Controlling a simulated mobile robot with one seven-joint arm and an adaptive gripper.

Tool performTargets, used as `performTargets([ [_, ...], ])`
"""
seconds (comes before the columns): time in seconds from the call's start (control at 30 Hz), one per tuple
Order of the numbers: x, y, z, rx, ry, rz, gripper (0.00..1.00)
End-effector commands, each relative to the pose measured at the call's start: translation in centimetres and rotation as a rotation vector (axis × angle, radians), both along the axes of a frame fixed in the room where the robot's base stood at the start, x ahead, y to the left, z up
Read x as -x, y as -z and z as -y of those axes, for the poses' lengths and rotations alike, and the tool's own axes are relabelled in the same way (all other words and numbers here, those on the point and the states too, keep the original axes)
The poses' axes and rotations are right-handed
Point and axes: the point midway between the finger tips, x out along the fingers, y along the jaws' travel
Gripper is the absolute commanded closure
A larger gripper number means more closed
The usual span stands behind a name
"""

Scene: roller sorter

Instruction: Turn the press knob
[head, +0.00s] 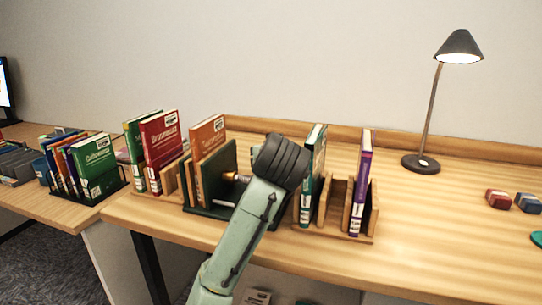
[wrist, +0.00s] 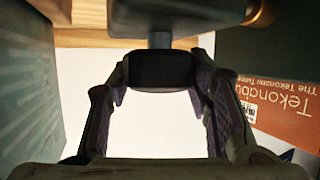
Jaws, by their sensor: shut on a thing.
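The press knob (wrist: 160,70) is a dark, ribbed cylinder on a short grey shaft in the wrist view. My gripper (wrist: 160,84) is shut on it, with one finger on each side. The shaft runs up to a dark plate of the press (wrist: 140,14). In the head view the press (head: 218,172) has a dark green plate and stands on the desk with an orange book (head: 208,135) behind it. A small brass part (head: 230,176) shows at the plate. In that view my arm hides the knob and my fingers.
A rack with a green book (head: 313,165) and a purple book (head: 361,180) stands close right of my wrist. A red book (head: 162,145) is left of the press. A lamp (head: 421,163) and small blocks (head: 498,199) stand farther right. The desk's right part is mostly clear.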

Motion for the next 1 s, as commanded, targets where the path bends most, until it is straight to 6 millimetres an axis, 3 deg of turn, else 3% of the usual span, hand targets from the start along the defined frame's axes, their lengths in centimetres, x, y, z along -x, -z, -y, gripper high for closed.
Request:
performTargets([
  [0.53, -0.03, 0.03, 0.11, -0.003, -0.025, -0.001, 0.82],
  [0.57, -0.04, 0.03, 0.11, -0.003, -0.025, -0.001, 0.53],
  [0.87, -0.03, 0.02, 0.06, -0.002, -0.025, 0.0, 0.33],
  [1.0, -0.03, 0.02, 0.04, -0.002, -0.026, 0.0, 0.33],
])
